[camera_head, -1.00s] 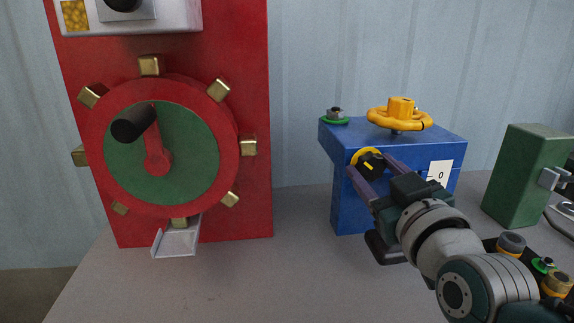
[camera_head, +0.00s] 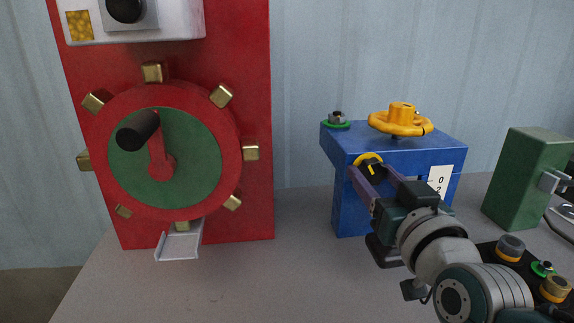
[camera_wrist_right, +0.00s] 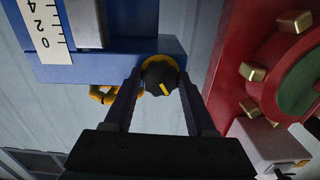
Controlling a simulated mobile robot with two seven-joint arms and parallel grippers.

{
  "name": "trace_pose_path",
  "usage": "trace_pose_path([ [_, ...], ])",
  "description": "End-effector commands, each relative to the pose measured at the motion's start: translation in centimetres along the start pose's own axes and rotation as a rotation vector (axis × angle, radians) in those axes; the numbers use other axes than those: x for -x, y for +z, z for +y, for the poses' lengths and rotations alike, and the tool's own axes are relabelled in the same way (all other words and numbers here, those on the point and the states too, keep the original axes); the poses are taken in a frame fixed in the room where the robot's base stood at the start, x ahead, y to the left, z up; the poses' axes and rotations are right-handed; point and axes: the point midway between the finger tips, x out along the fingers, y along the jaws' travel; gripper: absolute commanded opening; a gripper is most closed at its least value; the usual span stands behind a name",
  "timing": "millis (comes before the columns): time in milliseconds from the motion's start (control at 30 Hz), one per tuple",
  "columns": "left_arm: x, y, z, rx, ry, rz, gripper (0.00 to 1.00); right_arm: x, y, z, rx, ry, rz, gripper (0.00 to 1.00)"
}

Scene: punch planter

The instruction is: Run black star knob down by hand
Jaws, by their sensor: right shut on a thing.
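The black star knob (camera_wrist_right: 158,74) has a yellow mark and sits in front of a yellow ring on the blue box (camera_head: 348,212). In the right wrist view it lies between the two purple fingers of my right gripper (camera_head: 371,172), which is shut on it. In the head view the fingers hide most of the knob, and the yellow ring (camera_head: 369,157) shows just above them. My left gripper is in neither view.
A yellow handwheel (camera_head: 400,122) and a green-ringed nut (camera_head: 336,119) stand on the blue box. A white scale (camera_head: 440,181) is on its front. A red panel (camera_head: 256,100) with a crank wheel stands left; a green block (camera_head: 525,180) stands right.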

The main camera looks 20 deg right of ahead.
Motion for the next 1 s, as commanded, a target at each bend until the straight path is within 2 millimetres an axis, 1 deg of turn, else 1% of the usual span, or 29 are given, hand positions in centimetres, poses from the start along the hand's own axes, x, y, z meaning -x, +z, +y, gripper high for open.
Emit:
trace_pose_path([
  [200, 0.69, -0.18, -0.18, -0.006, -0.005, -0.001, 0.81, 0.0, -0.1, -0.03, -0.207, -0.001, -0.001, 0.01],
  [600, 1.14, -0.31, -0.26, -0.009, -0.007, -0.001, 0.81, 0.0, -0.04, -0.02, -0.561, 0.0, 0.0, 0.01],
  [800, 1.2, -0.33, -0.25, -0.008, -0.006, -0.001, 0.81, 0.0, -0.02, -0.02, -0.688, 0.0, 0.0, 0.01],
  [1000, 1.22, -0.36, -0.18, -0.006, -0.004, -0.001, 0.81, 0.0, 0.0, -0.04, -0.767, -0.001, 0.0, 0.01],
])
